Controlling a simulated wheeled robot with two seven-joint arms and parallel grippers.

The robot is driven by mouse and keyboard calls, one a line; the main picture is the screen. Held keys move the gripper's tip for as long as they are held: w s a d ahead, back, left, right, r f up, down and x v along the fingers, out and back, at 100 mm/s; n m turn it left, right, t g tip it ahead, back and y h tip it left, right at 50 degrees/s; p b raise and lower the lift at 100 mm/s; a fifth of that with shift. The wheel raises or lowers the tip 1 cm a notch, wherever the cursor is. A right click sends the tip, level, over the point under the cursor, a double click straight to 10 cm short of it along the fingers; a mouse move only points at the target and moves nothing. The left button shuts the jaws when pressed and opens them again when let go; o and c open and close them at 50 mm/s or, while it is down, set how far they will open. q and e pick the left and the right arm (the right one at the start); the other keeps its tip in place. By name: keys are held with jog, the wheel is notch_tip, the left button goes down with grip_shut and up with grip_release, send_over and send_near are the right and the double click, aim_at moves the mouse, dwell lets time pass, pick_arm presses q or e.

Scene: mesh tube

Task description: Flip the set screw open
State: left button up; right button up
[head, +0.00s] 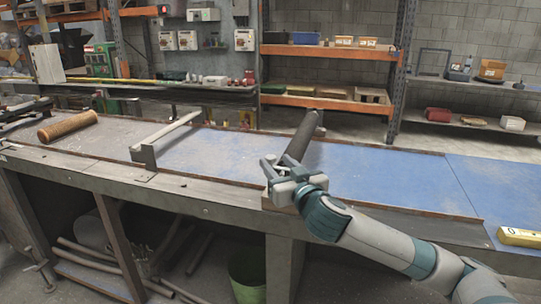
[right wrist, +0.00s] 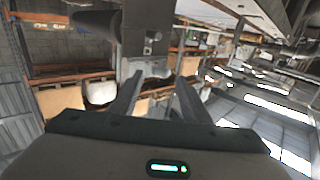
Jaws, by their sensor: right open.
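My right gripper (head: 272,169) is open at the near end of a dark tube (head: 302,137), by the front edge of the workbench. The gripper covers most of the near holder there. In the right wrist view, the two open fingers (right wrist: 158,98) point toward a grey metal block (right wrist: 138,70), with a gap between them and nothing held. The block has small dark round marks on its face, and the dark tube (right wrist: 92,20) runs beside it. I cannot clearly tell which part is the set screw or how it stands. My left gripper is not in view.
A brown mesh roll (head: 68,126) lies farther left. The blue bench top (head: 395,168) right of the tube is largely clear. A yellow level (head: 520,237) lies at the right front.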

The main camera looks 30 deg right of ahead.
aim_at(273, 159)
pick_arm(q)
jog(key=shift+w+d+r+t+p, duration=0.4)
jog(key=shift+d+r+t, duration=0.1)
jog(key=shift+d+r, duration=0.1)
pick_arm(e)
jog(key=shift+w+d, duration=0.2)
jog(key=shift+w, duration=1.05)
jog(key=shift+w+d, duration=0.2)
jog(key=shift+w, duration=1)
jog(key=c, duration=1)
jog(key=shift+c, duration=0.2)
